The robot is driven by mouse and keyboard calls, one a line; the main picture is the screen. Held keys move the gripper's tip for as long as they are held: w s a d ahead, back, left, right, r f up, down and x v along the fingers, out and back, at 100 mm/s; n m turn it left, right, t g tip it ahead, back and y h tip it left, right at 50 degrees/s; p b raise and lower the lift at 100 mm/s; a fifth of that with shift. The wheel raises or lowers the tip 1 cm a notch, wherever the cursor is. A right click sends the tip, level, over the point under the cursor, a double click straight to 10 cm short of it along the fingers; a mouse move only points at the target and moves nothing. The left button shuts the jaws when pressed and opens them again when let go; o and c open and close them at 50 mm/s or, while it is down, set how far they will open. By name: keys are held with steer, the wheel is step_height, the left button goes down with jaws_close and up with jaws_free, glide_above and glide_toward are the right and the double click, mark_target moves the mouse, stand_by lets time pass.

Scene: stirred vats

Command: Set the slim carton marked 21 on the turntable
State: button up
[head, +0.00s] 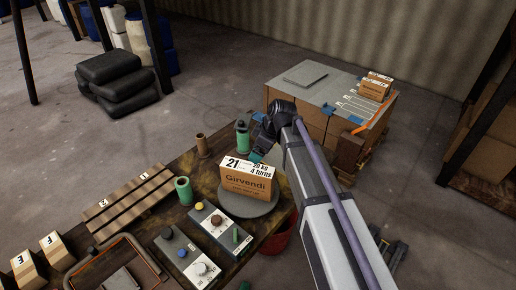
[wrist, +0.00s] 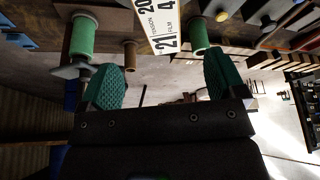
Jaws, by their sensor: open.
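The slim carton marked 21 (head: 247,181) is brown with a white printed top and the name Girvendi. It stands upright on the round grey turntable (head: 262,207). In the wrist view its label (wrist: 161,25) shows at the top edge, beyond my fingers, and the rest is cut off. My gripper (head: 259,153) is just behind the carton in the head view, partly hidden by my arm. In the wrist view my gripper (wrist: 163,80) has its green-padded fingers wide apart, with nothing between them. The gripper appears clear of the carton.
A green spool (head: 184,191) stands left of the turntable, and a green bottle-like piece (head: 242,137) behind it. A control box (head: 213,222) with knobs is in front. Slatted boards (head: 132,203) lie to the left. A pallet of cartons (head: 318,113) stands behind, apart from the bench.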

steer(key=s+d+m+h, duration=0.2)
steer(key=s+d+m, duration=0.5)
steer(key=s, duration=0.2)
steer(key=s+d+f+m+g+h, duration=0.1)
steer(key=s+d+m+h, duration=0.1)
steer(key=s+d+m, duration=0.5)
steer(key=s+d, duration=0.1)
steer(key=s, duration=0.2)
steer(key=shift+s+f, duration=0.25)
steer(key=shift+f, duration=0.05)
